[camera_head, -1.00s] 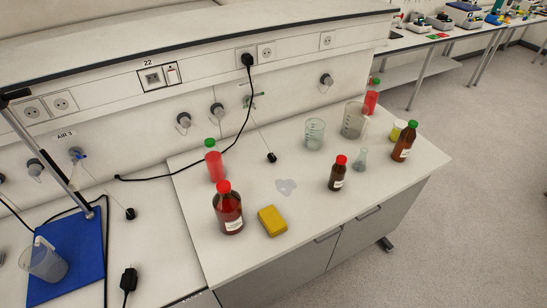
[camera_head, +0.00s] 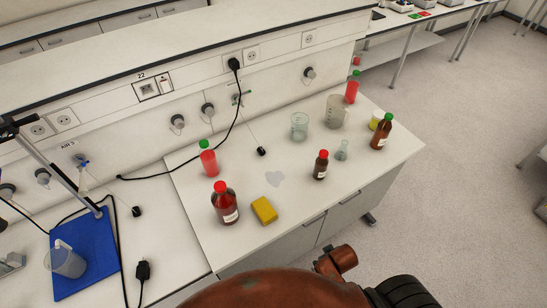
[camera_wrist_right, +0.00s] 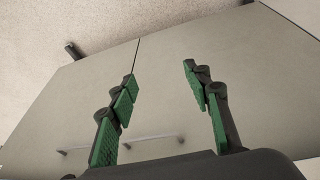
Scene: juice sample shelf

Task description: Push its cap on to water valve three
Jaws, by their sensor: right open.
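Several grey round knobs stick out of the wall panel: two near the middle (camera_head: 208,110), one at the right (camera_head: 309,74) and one at the left (camera_head: 43,176). A small greenish valve (camera_head: 238,99) beside the black cable shows no grey knob. A blue valve (camera_head: 80,161) sits under the label AIR 3. I cannot read which one is water valve three, and I cannot pick out a loose cap. My right gripper (camera_wrist_right: 160,75) is open and empty in the right wrist view, facing grey cabinet doors and the floor. My left gripper is not in view.
The white bench holds a red-capped brown bottle (camera_head: 225,204), a yellow sponge (camera_head: 264,210), a green-capped red bottle (camera_head: 208,159), a small brown bottle (camera_head: 321,165) and beakers (camera_head: 299,126). A blue mat (camera_head: 85,253) lies left. The black cable (camera_head: 180,176) crosses the bench's back.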

